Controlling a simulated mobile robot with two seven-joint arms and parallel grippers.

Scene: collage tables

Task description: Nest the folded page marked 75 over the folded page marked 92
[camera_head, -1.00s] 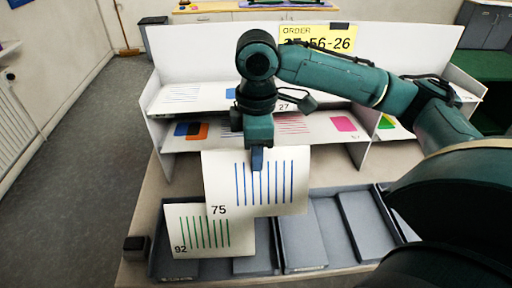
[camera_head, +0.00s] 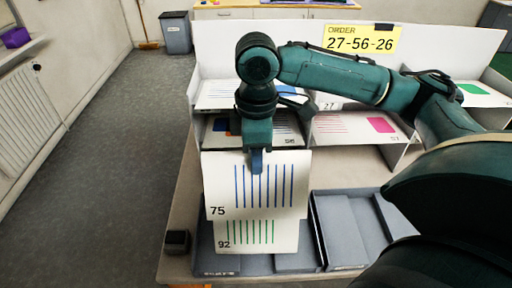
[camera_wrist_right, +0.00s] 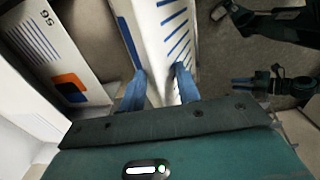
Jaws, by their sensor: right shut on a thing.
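The folded page marked 75 (camera_head: 257,190) is white with blue stripes. My right gripper (camera_head: 256,162) is shut on its top edge and holds it upright; in the right wrist view the fingers (camera_wrist_right: 160,88) pinch the page (camera_wrist_right: 160,35). The folded page marked 92 (camera_head: 258,236), white with green stripes, shows below page 75 in the head view. Page 75 hides its upper part; I cannot tell whether they touch. My left gripper is not in the head view; dark green parts at the right of the wrist view may be mine, their jaws unclear.
Grey trays (camera_head: 345,228) stand along the table front. Behind is a white shelf unit with pages, including 56 (camera_wrist_right: 50,45) and a pink-patch page (camera_head: 365,126). A yellow order sign reads 27-56-26 (camera_head: 361,39). A small dark box (camera_head: 177,241) stands at the table's left.

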